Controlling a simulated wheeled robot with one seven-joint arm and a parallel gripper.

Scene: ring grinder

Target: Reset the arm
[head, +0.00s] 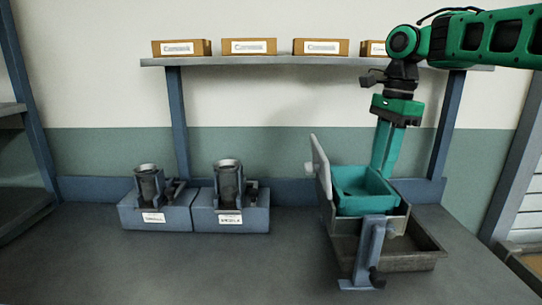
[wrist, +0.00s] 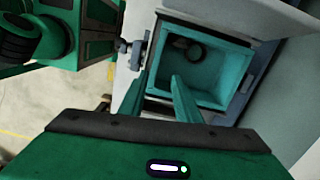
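My gripper (head: 382,172) hangs downward at the right in the head view, its teal fingers over the back of a teal open-topped bin (head: 350,207). In the wrist view its two fingertips (wrist: 158,76) stand apart with nothing visible between them, at the near edge of the teal bin (wrist: 222,68). I cannot tell whether the fingers touch the bin. A small dark round thing (wrist: 193,52) shows on the bin's floor.
The bin sits in a grey machine with a raised lid (head: 321,167), above a dark tray (head: 420,259). Two grey-blue fixtures (head: 157,213) (head: 231,213) with upright cylinders stand to the left. A shelf (head: 225,61) with cardboard boxes (head: 249,47) runs behind. The front-left table is clear.

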